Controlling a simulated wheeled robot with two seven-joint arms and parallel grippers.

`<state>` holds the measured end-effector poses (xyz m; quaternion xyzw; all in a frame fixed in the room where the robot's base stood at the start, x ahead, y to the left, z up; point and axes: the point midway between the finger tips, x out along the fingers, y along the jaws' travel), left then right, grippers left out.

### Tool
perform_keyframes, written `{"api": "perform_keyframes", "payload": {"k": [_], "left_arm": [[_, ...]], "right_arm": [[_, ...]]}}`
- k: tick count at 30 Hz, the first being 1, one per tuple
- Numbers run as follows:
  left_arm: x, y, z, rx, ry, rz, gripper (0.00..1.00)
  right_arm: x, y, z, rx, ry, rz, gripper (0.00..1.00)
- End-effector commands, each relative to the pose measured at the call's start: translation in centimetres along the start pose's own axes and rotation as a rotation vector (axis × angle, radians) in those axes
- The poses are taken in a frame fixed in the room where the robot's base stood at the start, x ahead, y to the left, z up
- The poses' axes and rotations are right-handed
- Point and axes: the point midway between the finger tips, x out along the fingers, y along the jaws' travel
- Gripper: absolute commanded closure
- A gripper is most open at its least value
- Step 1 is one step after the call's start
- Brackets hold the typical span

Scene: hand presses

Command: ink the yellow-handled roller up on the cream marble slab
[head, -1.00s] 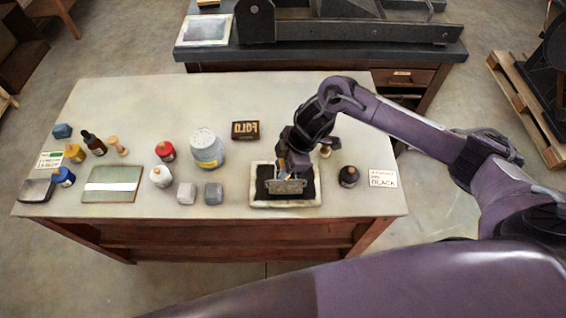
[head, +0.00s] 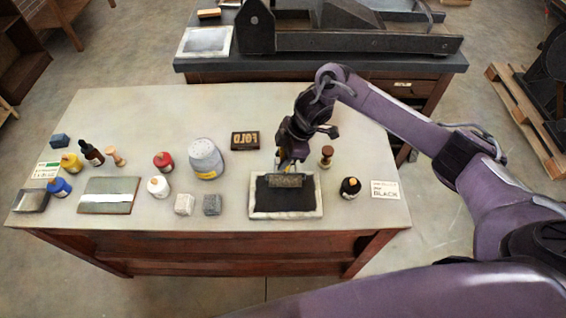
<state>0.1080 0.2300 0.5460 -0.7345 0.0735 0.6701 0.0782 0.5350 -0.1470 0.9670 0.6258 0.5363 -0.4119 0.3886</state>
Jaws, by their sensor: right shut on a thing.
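The cream marble slab (head: 318,199) lies near the front right of the table, its middle covered with black ink and a pale rim showing. My right gripper (head: 289,164) is shut on the roller, whose handle is mostly hidden by the gripper, with a little yellow showing. The roller's dark, greyish drum (head: 287,181) lies across the back part of the inked area. Whether it touches the slab is hard to tell. My left gripper is not in the view.
A black ink bottle (head: 350,187) and a BLACK label card (head: 385,190) are right of the slab. A brown-knobbed tool (head: 327,156) stands just behind it. The front right table edge is close.

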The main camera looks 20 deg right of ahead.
Motion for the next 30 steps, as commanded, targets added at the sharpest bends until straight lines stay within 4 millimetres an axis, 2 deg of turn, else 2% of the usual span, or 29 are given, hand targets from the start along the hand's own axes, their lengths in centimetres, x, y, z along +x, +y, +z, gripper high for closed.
{"api": "perform_keyframes", "payload": {"k": [5, 15, 25, 30], "left_arm": [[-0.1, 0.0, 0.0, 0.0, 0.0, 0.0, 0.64], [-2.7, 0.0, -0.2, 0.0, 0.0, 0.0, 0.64], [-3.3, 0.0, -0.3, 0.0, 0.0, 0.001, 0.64], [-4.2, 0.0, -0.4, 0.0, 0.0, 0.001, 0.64]], "right_arm": [[0.0, 0.0, -0.1, 0.0, 0.001, -0.003, 0.91], [-0.4, -2.5, -0.6, -0.001, 0.001, -0.003, 0.91], [-0.2, -3.4, -0.7, -0.001, 0.001, 0.0, 0.91], [-0.3, -4.4, -0.9, 0.0, 0.001, -0.002, 0.91]]}}
